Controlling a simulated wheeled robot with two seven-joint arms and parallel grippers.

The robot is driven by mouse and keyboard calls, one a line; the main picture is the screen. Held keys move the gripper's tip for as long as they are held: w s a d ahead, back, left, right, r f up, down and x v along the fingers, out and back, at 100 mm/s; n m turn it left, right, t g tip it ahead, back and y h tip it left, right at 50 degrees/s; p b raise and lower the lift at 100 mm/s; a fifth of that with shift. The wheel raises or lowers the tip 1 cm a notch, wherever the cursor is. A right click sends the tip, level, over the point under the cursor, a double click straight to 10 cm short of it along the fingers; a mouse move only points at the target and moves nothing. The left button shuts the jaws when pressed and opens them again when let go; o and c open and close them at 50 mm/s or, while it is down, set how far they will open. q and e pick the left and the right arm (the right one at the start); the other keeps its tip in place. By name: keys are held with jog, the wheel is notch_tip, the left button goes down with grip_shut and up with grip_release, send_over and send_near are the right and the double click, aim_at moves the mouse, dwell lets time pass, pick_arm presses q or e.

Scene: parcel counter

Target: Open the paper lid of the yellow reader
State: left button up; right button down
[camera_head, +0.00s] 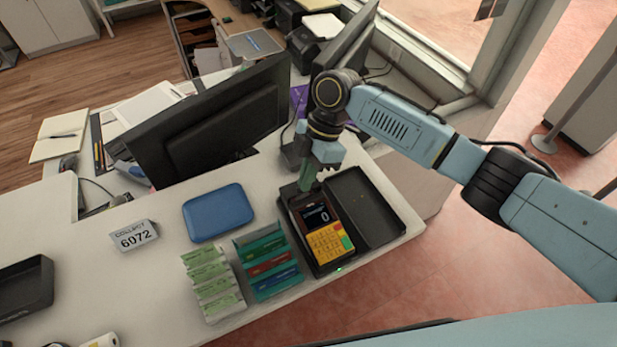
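The yellow reader (326,241) stands in a black cradle near the counter's right end. It has a dark screen showing 0 and a yellow keypad with a few coloured keys. My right gripper (307,182) points down at the reader's far end, just beyond the screen, where the paper lid cannot be made out. Its greenish fingertips look close together there. I cannot tell whether they touch the reader or have anything between them. My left gripper is not in view.
An empty black tray (372,212) lies right of the reader. A card rack (266,264), green packets (212,284) and a blue case (218,211) are to its left. A monitor (212,122) stands behind. A sign (134,236) reads 6072. Bare counter lies around the sign.

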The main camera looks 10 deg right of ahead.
jog(key=shift+w+a+r+g, duration=0.1)
jog(key=shift+w+a+g, duration=0.05)
jog(key=shift+w+g, duration=0.2)
jog(key=shift+w+a+g+b, duration=0.15)
jog(key=shift+w+g+b, duration=0.15)
jog(key=shift+g+b, duration=0.45)
jog(key=shift+w+a+r+m+g+h+b, duration=0.1)
jog(key=shift+w+m+g+h+b, duration=0.15)
jog(key=shift+g+b, duration=0.35)
jog(key=shift+w+a+r+m+g+h+b, duration=0.15)
jog(key=shift+w+g+b, duration=0.15)
jog(key=shift+b, duration=0.55)
jog(key=shift+w+m+g+h+b, duration=0.1)
jog(key=shift+w+g+h+b, duration=0.2)
jog(key=shift+b, duration=0.4)
jog(key=shift+w, duration=0.1)
jog(key=c, duration=1.6)
grip_release()
jog(key=shift+c, duration=0.2)
